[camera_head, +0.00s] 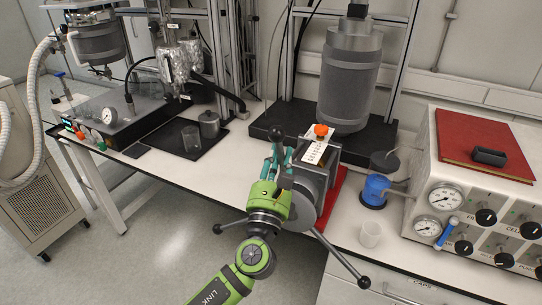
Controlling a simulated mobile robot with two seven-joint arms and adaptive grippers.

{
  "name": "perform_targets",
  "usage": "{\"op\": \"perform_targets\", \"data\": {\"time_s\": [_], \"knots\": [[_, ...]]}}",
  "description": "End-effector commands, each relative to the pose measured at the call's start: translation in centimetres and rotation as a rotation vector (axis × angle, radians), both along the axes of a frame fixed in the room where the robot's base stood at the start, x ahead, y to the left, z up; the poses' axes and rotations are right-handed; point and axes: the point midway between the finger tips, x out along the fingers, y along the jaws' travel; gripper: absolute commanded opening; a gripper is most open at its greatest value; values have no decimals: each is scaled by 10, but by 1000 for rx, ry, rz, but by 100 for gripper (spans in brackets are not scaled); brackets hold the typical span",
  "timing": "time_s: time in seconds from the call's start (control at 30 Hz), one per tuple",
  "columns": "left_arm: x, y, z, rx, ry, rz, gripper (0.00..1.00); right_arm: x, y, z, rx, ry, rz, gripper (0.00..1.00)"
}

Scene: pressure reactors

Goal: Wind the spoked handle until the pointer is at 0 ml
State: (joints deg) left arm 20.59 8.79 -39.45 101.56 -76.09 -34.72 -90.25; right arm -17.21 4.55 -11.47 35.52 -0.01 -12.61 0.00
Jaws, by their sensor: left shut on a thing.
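The spoked handle (301,204) is on the near face of a grey metal pump body (323,172) at the bench's front edge. Its black-knobbed spokes point up, lower left and lower right. My left gripper (277,160), with teal fingers, is shut on the upper spoke, just below its knob. The gripper and green wrist cover part of the hub. A white scale plate (316,150) with small markings lies on top of the body, with an orange knob (320,130) at its far end. The pointer and its reading are too small to make out. My right gripper is not in view.
A red mat (334,204) lies under the pump body. To its right are a blue vessel (374,190), a white cup (370,235) and a gauge panel (470,218). A grey reactor (349,80) stands behind. Open floor lies at left.

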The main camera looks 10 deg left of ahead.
Motion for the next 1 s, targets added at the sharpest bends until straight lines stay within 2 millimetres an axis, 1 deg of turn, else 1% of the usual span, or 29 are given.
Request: {"op": "perform_targets", "data": {"time_s": [0.03,0.43,0.47,0.5,0.53,0.87,1.0], "knots": [[-1,-2,3,9,-9,-2,0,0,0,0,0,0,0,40],[-1,-3,2,14,-9,-2,0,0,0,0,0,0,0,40],[-1,-3,2,14,-9,-2,27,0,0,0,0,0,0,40],[-1,-3,2,14,-9,-2,43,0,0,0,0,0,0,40],[-1,-3,2,13,-8,-2,48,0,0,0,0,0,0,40],[-2,-2,0,11,-4,-1,48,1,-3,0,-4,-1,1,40],[-13,-1,-6,12,-2,-2,48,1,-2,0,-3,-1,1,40]]}}
